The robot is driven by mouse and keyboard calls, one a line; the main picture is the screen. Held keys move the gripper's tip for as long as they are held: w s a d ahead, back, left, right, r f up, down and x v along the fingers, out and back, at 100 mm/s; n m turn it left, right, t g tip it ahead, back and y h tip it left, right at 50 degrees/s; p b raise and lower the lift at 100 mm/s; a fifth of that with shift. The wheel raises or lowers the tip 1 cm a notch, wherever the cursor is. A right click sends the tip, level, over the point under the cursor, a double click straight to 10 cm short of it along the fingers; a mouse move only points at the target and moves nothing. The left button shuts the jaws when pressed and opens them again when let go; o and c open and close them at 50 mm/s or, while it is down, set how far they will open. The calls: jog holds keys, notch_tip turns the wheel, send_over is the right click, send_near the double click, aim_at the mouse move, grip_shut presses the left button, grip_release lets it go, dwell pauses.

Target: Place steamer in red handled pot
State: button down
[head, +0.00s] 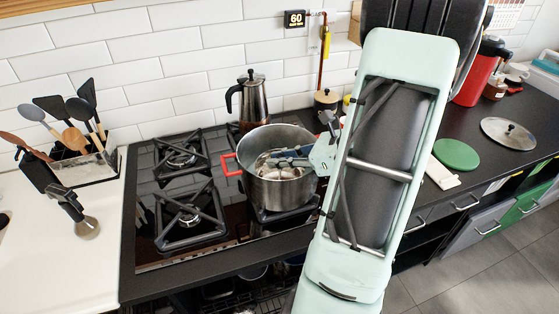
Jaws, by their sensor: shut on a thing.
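The red handled pot (249,178) is a steel pot on the front right burner of the hob. One red handle shows at its left; its right side is partly behind my arm. My gripper (284,162) reaches into the pot's mouth from the right and is shut on the steamer (283,173). The steamer is a shiny metal piece, seen within the pot's rim. Whether it rests on the pot's bottom is hidden, and the gripper partly covers it.
My arm hides much of the counter right of the hob. A moka pot (252,98) stands behind the pot. The left burners (190,212) are empty. A utensil holder (84,167) stands at left. A green disc (456,154) and a glass lid (508,133) lie at right.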

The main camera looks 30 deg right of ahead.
jog(key=c, duration=1.9)
grip_release()
jog(key=shift+f, duration=0.1)
jog(key=shift+r, duration=0.2)
jog(key=p+v, duration=0.1)
jog(key=v, duration=1.1)
jog(key=shift+f, duration=0.15)
jog(key=shift+w, duration=0.1)
